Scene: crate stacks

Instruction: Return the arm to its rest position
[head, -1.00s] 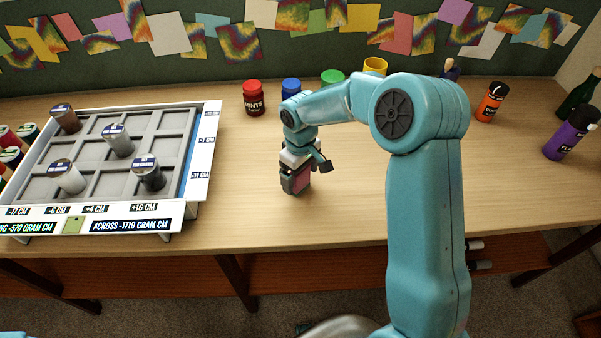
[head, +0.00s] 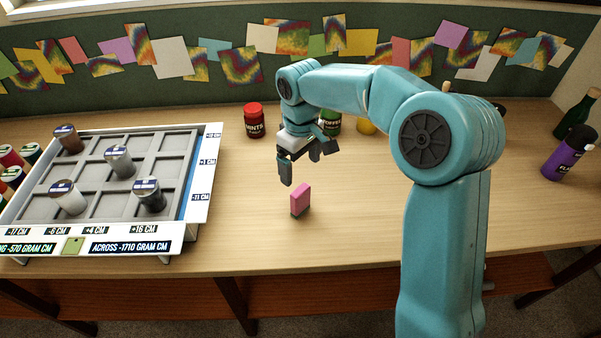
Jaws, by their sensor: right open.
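My right arm reaches in from the lower right of the head view, and its teal links cover part of the bench. My right gripper (head: 300,168) is open and empty, in the air above and behind a small pink block. The pink block (head: 301,198) stands upright on the wooden bench, with a dark base, apart from the gripper. My left gripper is not in view.
A grey compartment tray (head: 208,181) with several cylinders stands at the left. A red mints jar (head: 254,121), a green jar (head: 331,123) and a purple bottle (head: 568,152) stand toward the back. The bench front is clear around the block.

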